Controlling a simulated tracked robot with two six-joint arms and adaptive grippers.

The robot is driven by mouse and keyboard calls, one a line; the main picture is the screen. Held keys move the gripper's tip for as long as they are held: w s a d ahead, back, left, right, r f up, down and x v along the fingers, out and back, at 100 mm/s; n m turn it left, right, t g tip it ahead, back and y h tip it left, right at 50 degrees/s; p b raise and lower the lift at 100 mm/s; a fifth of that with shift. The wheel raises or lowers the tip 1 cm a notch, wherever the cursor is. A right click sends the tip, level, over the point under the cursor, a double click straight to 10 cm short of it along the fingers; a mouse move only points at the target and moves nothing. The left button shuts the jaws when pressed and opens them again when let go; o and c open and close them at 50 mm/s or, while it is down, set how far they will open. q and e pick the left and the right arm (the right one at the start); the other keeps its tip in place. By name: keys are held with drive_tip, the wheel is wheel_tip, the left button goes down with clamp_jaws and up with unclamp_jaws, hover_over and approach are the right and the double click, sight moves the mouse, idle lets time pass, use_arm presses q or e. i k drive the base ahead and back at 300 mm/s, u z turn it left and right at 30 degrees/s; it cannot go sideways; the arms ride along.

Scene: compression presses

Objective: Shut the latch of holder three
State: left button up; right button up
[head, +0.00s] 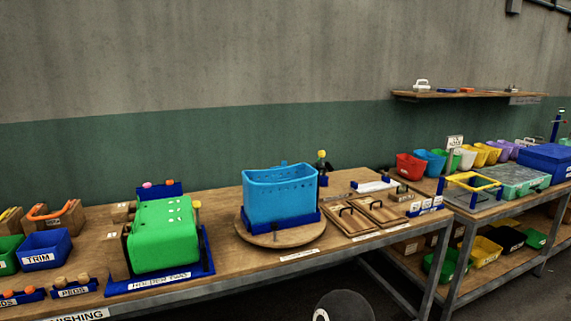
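No holder in the head view shows a legible "three", so I cannot tell which one is holder three. A green box (165,235) sits in a blue holder (165,283) with a white label too small to read surely. A yellow knob (197,205) stands at its right side. A blue perforated basket (278,197) sits in another blue holder (285,224) on a round wooden turntable (270,240). A yellow-topped post (321,156) stands behind it at the right. Whether any latch is open or shut is too small to tell. Neither gripper is in view.
Wooden panels with black handles (352,222) lie right of the turntable. A blue bin marked TRIM (45,250) stands at the left. A second bench with coloured bins (410,167) is at the right, under a wall shelf (470,95). The front bench edge between the holders is clear.

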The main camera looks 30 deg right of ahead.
sight(321, 153)
drive_tip(key=z, duration=0.65)
drive_tip(key=i, duration=0.15)
drive_tip(key=u, duration=2.4)
drive_tip(key=k, duration=2.05)
drive_tip(key=u, duration=0.8)
drive_tip(key=i, duration=0.15)
drive_tip(key=z, duration=3)
drive_tip(key=i, duration=1)
drive_tip(key=u, duration=0.05)
